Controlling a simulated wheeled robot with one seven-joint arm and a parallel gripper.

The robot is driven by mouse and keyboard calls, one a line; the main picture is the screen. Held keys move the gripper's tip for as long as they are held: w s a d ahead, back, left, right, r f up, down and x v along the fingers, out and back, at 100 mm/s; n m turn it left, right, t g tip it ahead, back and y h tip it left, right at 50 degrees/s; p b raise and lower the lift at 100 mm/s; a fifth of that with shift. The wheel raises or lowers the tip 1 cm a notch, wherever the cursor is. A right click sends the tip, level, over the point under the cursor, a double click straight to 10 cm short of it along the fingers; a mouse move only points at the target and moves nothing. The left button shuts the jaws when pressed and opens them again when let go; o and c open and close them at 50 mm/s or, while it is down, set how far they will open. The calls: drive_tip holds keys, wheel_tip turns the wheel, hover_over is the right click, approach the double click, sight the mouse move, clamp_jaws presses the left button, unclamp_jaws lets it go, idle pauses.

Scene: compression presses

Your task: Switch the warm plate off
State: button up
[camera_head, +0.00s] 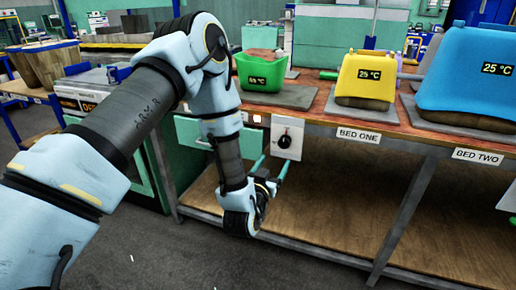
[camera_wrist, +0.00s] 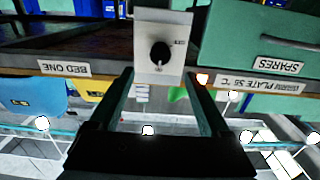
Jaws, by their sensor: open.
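A white switch panel with a black knob (camera_head: 284,141) hangs on the bench front, below the green tub. The knob (camera_wrist: 159,55) shows again in the wrist view, which is upside down; its small marks are too blurred to read its setting. An inverted label (camera_wrist: 262,86) reads WARM PLATE 56 °C, with an orange-red lit lamp (camera_wrist: 202,78) beside it. A grey plate (camera_head: 295,97) lies under the green tub. My gripper (camera_head: 273,162) is open and empty, in front of and below the panel. Its fingers (camera_wrist: 159,74) straddle the panel's width in the wrist view, apparently without touching the knob.
The green tub (camera_head: 262,74) stands on the bench, its temperature display hard to read. A yellow tub (camera_head: 366,80) and a blue tub (camera_head: 470,75) both read 25 °C, above BED ONE and BED TWO labels. A SPARES drawer (camera_wrist: 255,40) adjoins the panel. A lower shelf (camera_head: 340,210) is bare.

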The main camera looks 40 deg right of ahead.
sight(283, 145)
drive_tip(key=p+x, duration=0.1)
drive_tip(key=x, duration=0.9)
drive_tip(key=shift+w+d+r, duration=0.1)
drive_tip(key=shift+w+d, duration=0.1)
drive_tip(key=shift+d, duration=0.1)
clamp_jaws()
